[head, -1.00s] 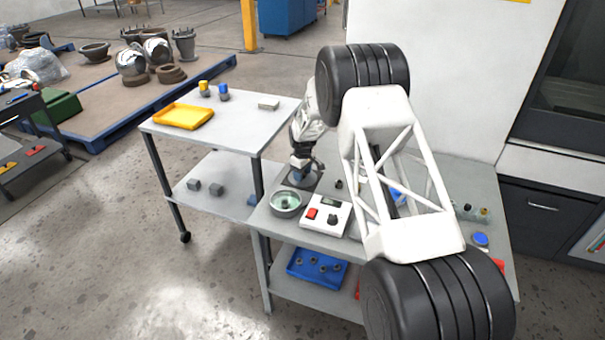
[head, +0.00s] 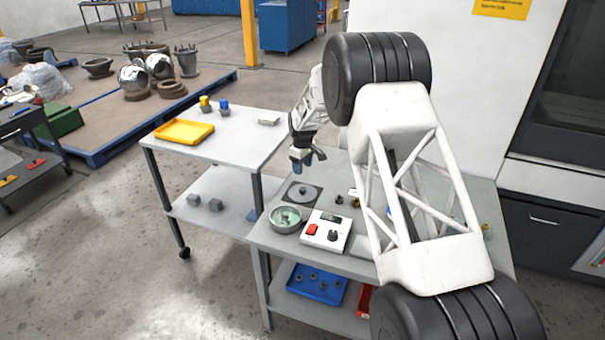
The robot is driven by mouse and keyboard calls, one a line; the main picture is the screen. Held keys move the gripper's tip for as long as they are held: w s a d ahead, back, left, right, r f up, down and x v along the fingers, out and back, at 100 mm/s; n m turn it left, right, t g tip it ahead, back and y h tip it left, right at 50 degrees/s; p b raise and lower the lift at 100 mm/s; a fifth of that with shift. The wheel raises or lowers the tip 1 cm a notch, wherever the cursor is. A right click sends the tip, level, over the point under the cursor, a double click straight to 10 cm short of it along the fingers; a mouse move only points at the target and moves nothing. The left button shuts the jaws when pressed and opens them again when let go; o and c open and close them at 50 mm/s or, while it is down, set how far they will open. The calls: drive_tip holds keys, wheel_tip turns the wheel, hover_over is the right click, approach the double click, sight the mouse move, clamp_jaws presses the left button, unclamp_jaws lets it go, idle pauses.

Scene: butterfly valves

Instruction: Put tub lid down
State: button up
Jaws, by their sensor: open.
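The tub lid (head: 302,191) is a grey round disc with a small knob. It lies flat on a dark square pad on the workbench. The tub (head: 287,219) is a round grey container with a pale green inside, and it stands open just in front of the lid. My gripper (head: 308,165) is open and empty above and slightly behind the lid, apart from it. My arm hides part of the bench to the right.
A trolley (head: 235,148) at the left carries a yellow tray (head: 184,132). A blue tray (head: 318,284) with small parts sits on the lower shelf.

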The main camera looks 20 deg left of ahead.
drive_tip(key=shift+r, duration=0.45)
idle(0.6)
drive_tip(key=s+d+r+m, duration=0.2)
drive_tip(key=s+d+r, duration=0.1)
drive_tip(key=d+r, duration=0.6)
drive_tip(key=s+d+r+m, duration=0.2)
drive_tip(key=s+d+r, duration=0.1)
drive_tip(key=d+r, duration=0.55)
drive_tip(key=s+d+r+m+t, duration=0.1)
drive_tip(key=s+d+r+m, duration=0.1)
drive_tip(key=s+d+r, duration=0.6)
drive_tip(key=s+d+r+m, duration=0.1)
drive_tip(key=s+d+r, duration=0.2)
drive_tip(key=s+d, duration=0.45)
drive_tip(key=s+d+r+m+t, duration=0.1)
drive_tip(key=s+d+r+m, duration=0.3)
drive_tip(key=s+d, duration=1.1)
drive_tip(key=s+d+f+m, duration=0.2)
drive_tip(key=s+d, duration=0.1)
drive_tip(key=s, duration=0.8)
drive_tip(key=s+d+f+m, duration=0.2)
drive_tip(key=s+d, duration=0.2)
drive_tip(key=s, duration=0.7)
drive_tip(key=shift+t, duration=0.3)
